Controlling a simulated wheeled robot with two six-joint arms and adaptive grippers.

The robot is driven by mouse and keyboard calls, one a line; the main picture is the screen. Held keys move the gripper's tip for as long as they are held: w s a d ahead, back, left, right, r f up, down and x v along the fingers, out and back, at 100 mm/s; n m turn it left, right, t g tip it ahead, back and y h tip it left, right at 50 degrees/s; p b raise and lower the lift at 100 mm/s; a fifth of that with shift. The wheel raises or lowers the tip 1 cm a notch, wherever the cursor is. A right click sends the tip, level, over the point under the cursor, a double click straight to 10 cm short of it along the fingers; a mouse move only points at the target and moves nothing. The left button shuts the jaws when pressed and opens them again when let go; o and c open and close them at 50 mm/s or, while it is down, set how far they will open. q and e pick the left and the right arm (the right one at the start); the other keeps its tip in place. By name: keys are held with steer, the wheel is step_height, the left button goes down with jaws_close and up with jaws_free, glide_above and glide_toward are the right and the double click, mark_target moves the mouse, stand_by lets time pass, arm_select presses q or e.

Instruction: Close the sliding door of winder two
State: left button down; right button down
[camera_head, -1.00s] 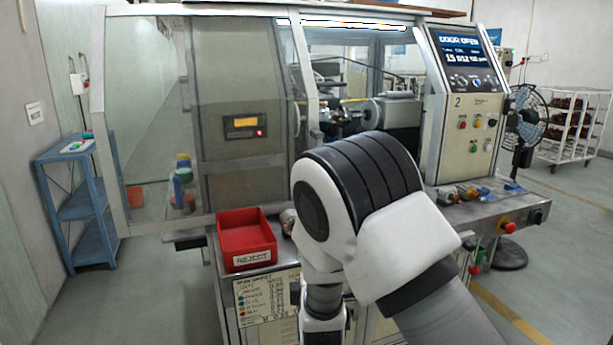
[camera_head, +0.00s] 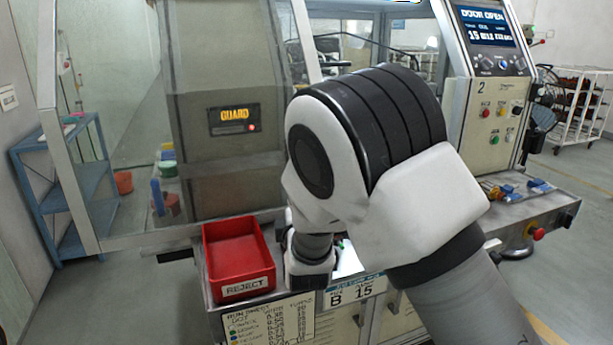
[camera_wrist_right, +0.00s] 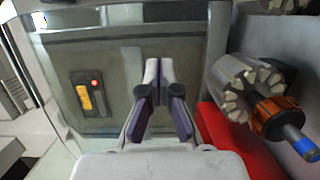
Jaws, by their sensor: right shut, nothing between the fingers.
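Winder two is in front of me; its display (camera_head: 487,17) reads DOOR OPEN. Its clear guard panels stand at the left, with a pale upright frame bar (camera_head: 305,42) at the edge of the opening. Right of this bar the machine's inside shows. Which panel slides is hard to tell. My right arm covers the lower middle of the head view and hides its gripper's fingertips. In the right wrist view my right gripper (camera_wrist_right: 158,92) is shut and empty, in front of a grey panel (camera_wrist_right: 130,55). Contact cannot be told. My left gripper is not in view.
A red REJECT bin (camera_head: 236,262) stands on the front ledge. An armature (camera_wrist_right: 255,92) is close at the right in the wrist view. A blue shelf (camera_head: 75,190) is at the left, and small parts lie on the right ledge (camera_head: 540,205).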

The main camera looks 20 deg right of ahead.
steer(key=shift+w+r, duration=0.25)
steer(key=shift+r, duration=0.1)
steer(key=w+d+p, duration=0.3)
steer(key=w+d, duration=0.3)
steer(key=w, duration=0.1)
steer(key=shift+w+d+p, duration=0.2)
steer(key=shift+w+p, duration=0.1)
steer(key=shift+p, duration=0.1)
steer(key=shift+f, duration=0.1)
